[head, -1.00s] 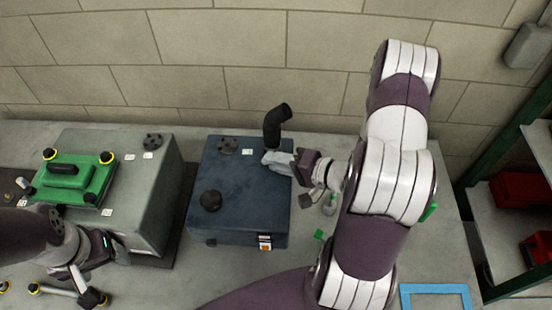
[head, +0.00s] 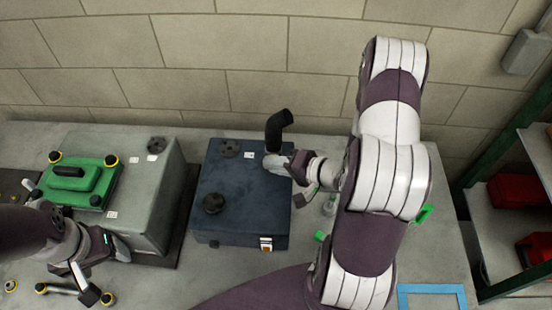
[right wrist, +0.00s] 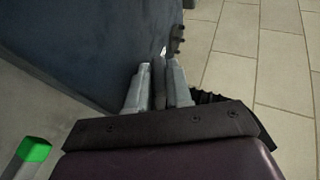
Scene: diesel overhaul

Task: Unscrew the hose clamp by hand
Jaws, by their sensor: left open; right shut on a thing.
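A black bent hose (head: 277,130) stands up at the back right corner of the dark blue tank (head: 240,205). My right gripper (head: 277,163) is at the hose's base, coming in from the right. In the right wrist view its fingers (right wrist: 159,85) are shut on a thin grey piece (right wrist: 159,72), likely the hose clamp, beside the tank's blue wall. The clamp's ring is hidden in the head view. A black ribbed part (right wrist: 210,98) shows behind the gripper. My left gripper (head: 105,272) is open and empty, low at the left beside the grey box.
A grey box (head: 150,205) with a green cover (head: 80,183) stands left of the tank. A rod with yellow-ringed ends (head: 58,288) lies at the front left. A blue frame (head: 432,288) lies at the front right. Red bins (head: 518,188) sit on a shelf at right.

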